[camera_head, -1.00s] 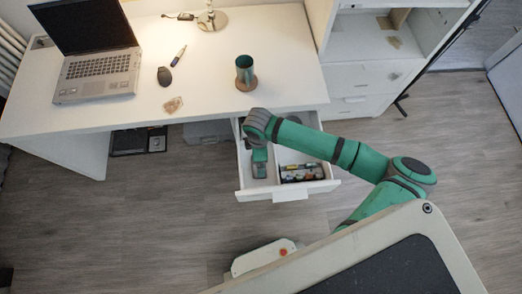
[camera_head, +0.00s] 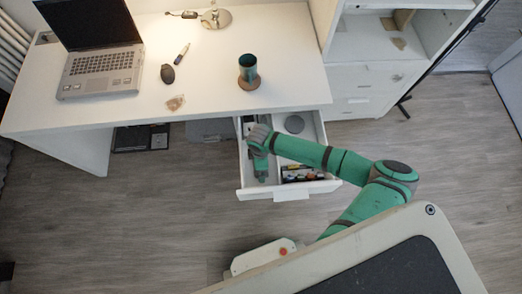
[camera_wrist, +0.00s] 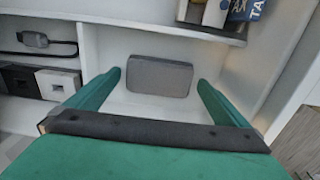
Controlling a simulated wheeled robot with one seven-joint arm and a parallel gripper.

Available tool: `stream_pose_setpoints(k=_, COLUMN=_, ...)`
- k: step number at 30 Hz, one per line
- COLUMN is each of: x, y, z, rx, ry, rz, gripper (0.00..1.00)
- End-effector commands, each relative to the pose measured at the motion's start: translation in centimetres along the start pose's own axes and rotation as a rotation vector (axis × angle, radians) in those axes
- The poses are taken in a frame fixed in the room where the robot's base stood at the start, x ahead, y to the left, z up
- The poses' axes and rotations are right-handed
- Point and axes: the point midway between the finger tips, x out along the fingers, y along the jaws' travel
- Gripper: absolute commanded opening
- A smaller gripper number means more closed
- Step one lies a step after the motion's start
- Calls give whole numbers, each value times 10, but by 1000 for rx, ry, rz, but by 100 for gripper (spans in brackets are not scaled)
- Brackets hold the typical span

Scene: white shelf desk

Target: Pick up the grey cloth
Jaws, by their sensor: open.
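The grey cloth (camera_wrist: 160,76) looks like a folded, rounded rectangle in the wrist view. It lies flat on the white floor of a compartment in the open drawer (camera_head: 257,193). My gripper (camera_wrist: 161,80) is open, with one green finger to the left and one to the right of the cloth in the picture. The fingers look apart from it, and nothing is between them in their grip. In the head view my gripper (camera_head: 261,172) points down into the left part of the drawer, and I cannot make out the cloth there.
White dividers split the drawer. A dark compartment (camera_head: 303,174) holds several small items beside my gripper. A cable (camera_wrist: 35,40) and small boxes (camera_wrist: 55,83) fill neighbouring compartments. The desk (camera_head: 215,75) overhangs the drawer's back.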

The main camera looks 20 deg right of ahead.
Motion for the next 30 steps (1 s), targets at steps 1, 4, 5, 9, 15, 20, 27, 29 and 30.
stream_pose_setpoints(k=1, x=1, y=0, z=0, rx=0, ry=0, rz=0, gripper=100)
stream_pose_setpoints(k=4, x=1, y=0, z=0, rx=0, ry=0, rz=0, gripper=100)
stream_pose_setpoints(k=5, x=1, y=0, z=0, rx=0, ry=0, rz=0, gripper=100)
stream_pose_setpoints(k=9, x=1, y=0, z=0, rx=0, ry=0, rz=0, gripper=76)
stream_pose_setpoints(k=15, x=0, y=0, z=0, rx=0, ry=0, rz=0, gripper=63)
stream_pose_setpoints(k=20, x=-1, y=0, z=0, rx=0, ry=0, rz=0, gripper=63)
stream_pose_setpoints(k=27, x=-33, y=1, z=0, rx=0, ry=1, rz=3, gripper=63)
stream_pose_setpoints(k=29, x=-44, y=0, z=0, rx=-1, ry=1, rz=2, gripper=63)
stream_pose_setpoints(k=30, x=-52, y=1, z=0, rx=-1, ry=1, rz=3, gripper=63)
